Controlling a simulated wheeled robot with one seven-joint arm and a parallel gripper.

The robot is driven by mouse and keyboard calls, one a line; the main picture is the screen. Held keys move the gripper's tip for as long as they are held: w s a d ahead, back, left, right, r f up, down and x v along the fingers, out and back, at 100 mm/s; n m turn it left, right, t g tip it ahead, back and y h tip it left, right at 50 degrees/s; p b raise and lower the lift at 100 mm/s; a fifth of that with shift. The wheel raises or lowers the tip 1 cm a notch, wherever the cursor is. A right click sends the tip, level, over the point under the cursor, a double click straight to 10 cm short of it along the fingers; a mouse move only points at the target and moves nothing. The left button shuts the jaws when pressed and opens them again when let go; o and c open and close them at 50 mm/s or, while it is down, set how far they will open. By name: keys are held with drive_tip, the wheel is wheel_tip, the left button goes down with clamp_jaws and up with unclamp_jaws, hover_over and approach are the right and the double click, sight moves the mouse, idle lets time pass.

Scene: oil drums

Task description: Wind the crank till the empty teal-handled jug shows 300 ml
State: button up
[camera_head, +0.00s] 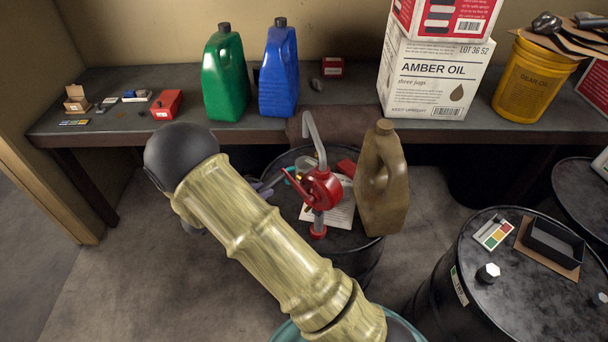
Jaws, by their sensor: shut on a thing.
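A red rotary drum pump (323,187) stands on a black drum (350,258) in the middle, its grey spout (314,135) bent over at the top. Its red crank arm (297,184) points up and left. My gripper (268,187) shows only as small greyish parts by the crank's outer end, mostly hidden behind my pale ridged arm. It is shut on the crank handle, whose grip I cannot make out.
A brown jug (384,200) stands close right of the pump. Green (224,75) and blue (279,75) jugs, an AMBER OIL box (436,80) and a yellow bucket (533,85) stand on the bench (340,118). Another drum (500,290) holds a black tray (553,240).

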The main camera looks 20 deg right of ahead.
drive_tip(key=s+d+r+p, duration=0.1)
drive_tip(key=s+r+p, duration=0.1)
drive_tip(key=s+r, duration=0.1)
drive_tip(key=shift+d, duration=0.4)
drive_tip(key=shift+r, duration=0.1)
drive_tip(key=s, duration=0.1)
drive_tip(key=s+d+r, duration=0.1)
drive_tip(key=s+d+p, duration=0.1)
drive_tip(key=shift+s+d+r, duration=0.1)
drive_tip(key=shift+s+r, duration=0.15)
drive_tip(key=shift+r, duration=0.1)
